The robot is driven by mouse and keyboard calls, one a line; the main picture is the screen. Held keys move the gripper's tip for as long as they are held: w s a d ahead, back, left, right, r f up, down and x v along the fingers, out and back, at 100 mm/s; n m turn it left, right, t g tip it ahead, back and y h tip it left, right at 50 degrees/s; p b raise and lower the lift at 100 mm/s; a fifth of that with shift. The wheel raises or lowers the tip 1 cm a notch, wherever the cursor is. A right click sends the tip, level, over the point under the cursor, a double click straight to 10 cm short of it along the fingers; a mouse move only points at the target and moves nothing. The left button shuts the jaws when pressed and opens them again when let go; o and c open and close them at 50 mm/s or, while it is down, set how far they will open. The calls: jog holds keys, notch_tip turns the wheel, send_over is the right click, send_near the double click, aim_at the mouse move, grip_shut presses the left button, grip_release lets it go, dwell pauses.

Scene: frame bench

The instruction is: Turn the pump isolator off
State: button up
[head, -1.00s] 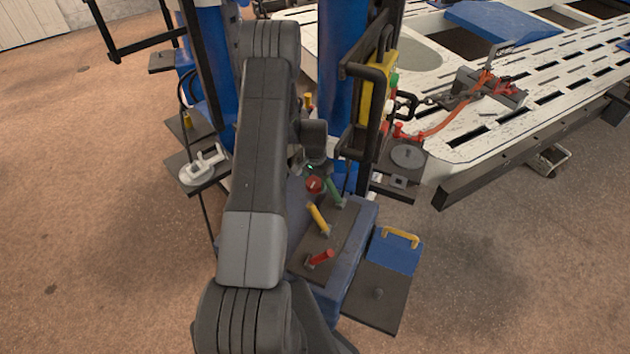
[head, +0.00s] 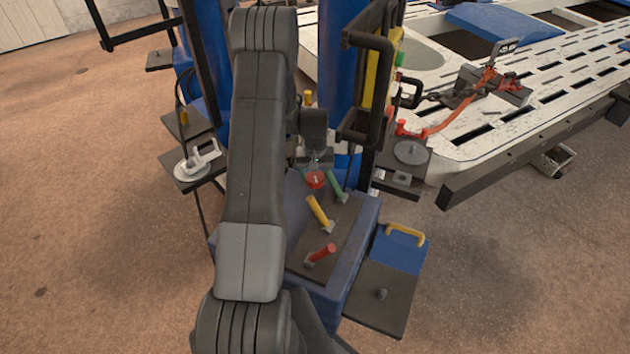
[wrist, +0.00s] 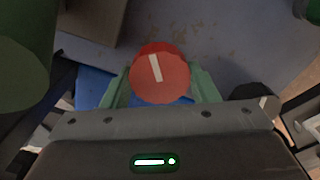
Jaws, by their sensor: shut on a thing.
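The pump isolator appears to be the round red knob (wrist: 160,77) with a white bar on its face. In the wrist view the bar runs nearly up and down, its top leaning a little left. My gripper (wrist: 162,88) has one green finger on each side of the knob and is shut on it. In the head view the red knob (head: 315,180) sits at the back of the blue cabinet top, with my gripper (head: 317,162) at it, partly hidden behind my arm.
Green (head: 335,187), yellow (head: 319,211) and red (head: 321,254) levers stand on the panel close to the knob. A blue box with a yellow handle (head: 405,235) is to the right. A black-framed post (head: 368,88) rises behind.

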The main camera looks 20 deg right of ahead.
aim_at(315, 176)
jog(key=n+b, duration=0.2)
jog(key=n, duration=0.3)
jog(key=shift+n+b, duration=0.3)
jog(key=shift+b, duration=0.1)
jog(key=n+b, duration=0.1)
jog(key=n, duration=0.4)
jog(key=shift+b, duration=0.3)
jog(key=o, duration=0.7)
jog(key=shift+r, duration=0.15)
notch_tip(315, 176, up, 14)
jog(key=shift+p, duration=0.45)
jog(key=shift+f, duration=0.25)
